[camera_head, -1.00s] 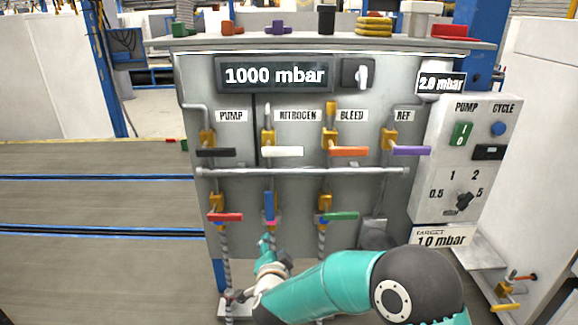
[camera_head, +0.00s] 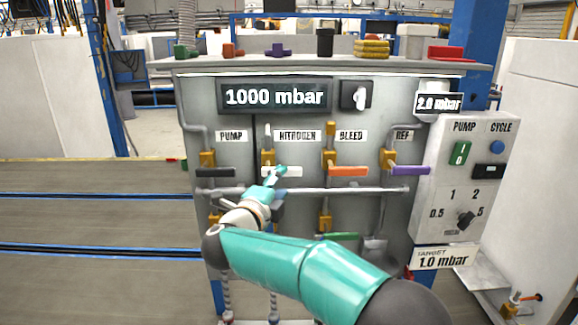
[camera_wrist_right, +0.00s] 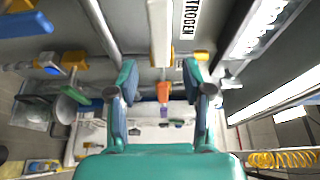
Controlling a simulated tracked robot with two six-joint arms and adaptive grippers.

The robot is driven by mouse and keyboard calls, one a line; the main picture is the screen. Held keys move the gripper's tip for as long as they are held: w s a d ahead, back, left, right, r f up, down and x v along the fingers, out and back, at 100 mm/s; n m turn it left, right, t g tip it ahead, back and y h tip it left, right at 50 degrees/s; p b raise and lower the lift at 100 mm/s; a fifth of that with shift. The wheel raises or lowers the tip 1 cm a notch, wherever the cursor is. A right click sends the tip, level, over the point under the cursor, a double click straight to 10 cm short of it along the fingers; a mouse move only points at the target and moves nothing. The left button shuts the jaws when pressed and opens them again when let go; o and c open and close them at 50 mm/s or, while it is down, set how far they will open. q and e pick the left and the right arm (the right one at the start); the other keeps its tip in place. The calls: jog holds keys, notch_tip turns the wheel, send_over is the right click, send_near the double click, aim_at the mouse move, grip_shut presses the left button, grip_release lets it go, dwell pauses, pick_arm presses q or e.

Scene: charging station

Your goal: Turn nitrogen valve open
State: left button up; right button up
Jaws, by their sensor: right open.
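The nitrogen valve's white lever (camera_head: 288,172) lies horizontal below the NITROGEN label (camera_head: 297,135). Its brass-coloured body (camera_head: 268,157) is at the lever's left end. My right gripper (camera_head: 276,174) is at the lever and covers part of its left half in the head view. In the right wrist view the gripper (camera_wrist_right: 158,78) is open, with its two fingers apart. The white lever (camera_wrist_right: 160,35) shows there ahead of the gap between the fingertips. I cannot tell whether the fingers touch it. My left gripper is not in view.
Black pump lever (camera_head: 215,172), orange bleed lever (camera_head: 348,171) and purple ref lever (camera_head: 411,171) are in the same row. A grey pipe (camera_head: 350,190) runs just below. A green lever (camera_head: 342,236) sits lower. The gauge reads 1000 mbar (camera_head: 275,97).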

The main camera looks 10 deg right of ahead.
aim_at(288, 174)
jog(key=p+x, duration=0.2)
jog(key=x, duration=0.4)
jog(key=shift+w+d, duration=0.15)
jog(key=shift+w, duration=0.1)
grip_shut()
jog(key=shift+a+f, duration=0.1)
jog(key=shift+a, duration=0.1)
jog(key=shift+d, duration=0.15)
